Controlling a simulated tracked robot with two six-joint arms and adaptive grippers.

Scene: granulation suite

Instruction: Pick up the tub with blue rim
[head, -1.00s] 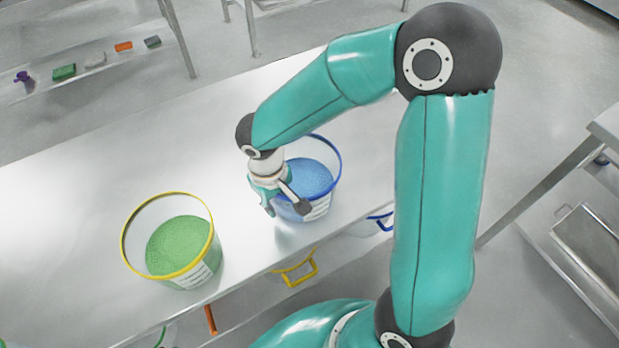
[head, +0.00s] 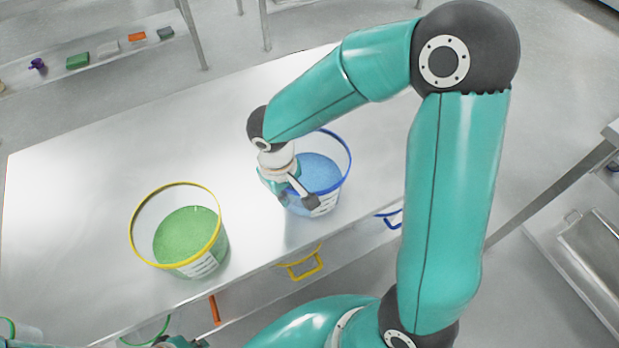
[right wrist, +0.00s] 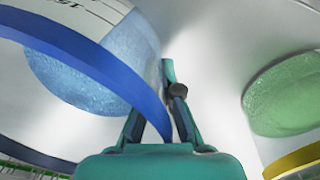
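The tub with blue rim (head: 348,160) stands upright on the steel table and holds blue granules. My right gripper (head: 293,199) is at its near left side, with its fingers closed on the rim and wall. In the right wrist view the blue rim (right wrist: 110,68) runs between the fingers of the gripper (right wrist: 165,92), and one fingertip is partly hidden behind it. Only a small teal and dark part of my left arm's end (head: 180,342) shows at the bottom left edge; its fingers cannot be made out.
A tub with yellow rim (head: 134,228) and green granules stands to the left on the table (head: 80,190). Yellow (head: 306,268) and blue (head: 388,218) handles show below the table's front edge. A back shelf (head: 110,75) holds several small items.

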